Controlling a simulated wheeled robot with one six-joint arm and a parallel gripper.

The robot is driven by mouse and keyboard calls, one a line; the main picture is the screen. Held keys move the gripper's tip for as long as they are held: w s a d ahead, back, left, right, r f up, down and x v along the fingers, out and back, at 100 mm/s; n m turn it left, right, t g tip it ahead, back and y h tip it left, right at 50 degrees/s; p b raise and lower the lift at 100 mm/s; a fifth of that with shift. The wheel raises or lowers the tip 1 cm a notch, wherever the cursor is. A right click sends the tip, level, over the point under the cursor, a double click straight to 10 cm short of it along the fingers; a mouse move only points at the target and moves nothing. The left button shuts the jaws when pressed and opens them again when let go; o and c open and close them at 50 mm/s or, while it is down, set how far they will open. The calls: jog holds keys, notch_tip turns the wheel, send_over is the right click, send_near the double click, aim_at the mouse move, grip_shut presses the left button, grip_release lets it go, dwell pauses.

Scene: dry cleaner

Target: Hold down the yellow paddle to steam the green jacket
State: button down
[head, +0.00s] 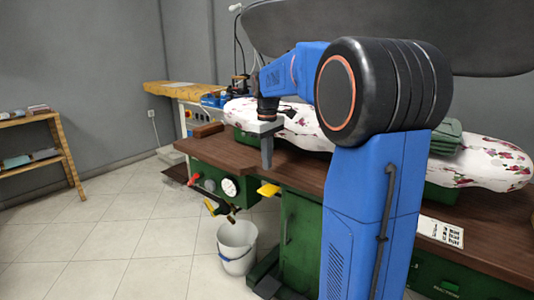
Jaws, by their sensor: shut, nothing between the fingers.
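The yellow paddle (268,189) sticks out from the front of the green press below the brown tabletop edge. My gripper (267,167) points down with its fingers shut and empty. In the picture its tips are just above the paddle, with a small gap between them; the depth between the two is hard to judge. Folded green cloth, likely the green jacket (447,138), lies on the floral padded board (480,165) to the right of my arm. My arm hides the middle of the board and part of the cloth.
A brown wooden top (220,153) runs along the green press, with a gauge (229,187) and red-handled valve (203,187) on its front. A white bucket (237,247) stands on the floor below. A paper sheet (440,231) lies at the right. The tiled floor at left is clear.

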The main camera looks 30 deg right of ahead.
aim_at(266, 191)
notch_tip(266, 191, down, 8)
jog(key=shift+f, duration=0.15)
dwell(0.6)
jog(key=shift+s+a+f+t+h, duration=0.1)
jog(key=shift+a+f+t+h, duration=0.1)
jog(key=shift+f+h, duration=0.3)
jog(key=shift+s+a+f+t+h, duration=0.1)
jog(key=shift+a+f+t+h, duration=0.15)
jog(key=shift+h, duration=0.35)
jog(key=shift+f, duration=0.65)
jog(key=shift+r, duration=0.15)
dwell(3.5)
jog(key=shift+r, duration=0.8)
jog(key=w+v, duration=0.1)
jog(key=v, duration=1.2)
jog(key=shift+s+d+r, duration=0.3)
jog(key=shift+d+r, duration=0.05)
jog(key=shift+r, duration=0.1)
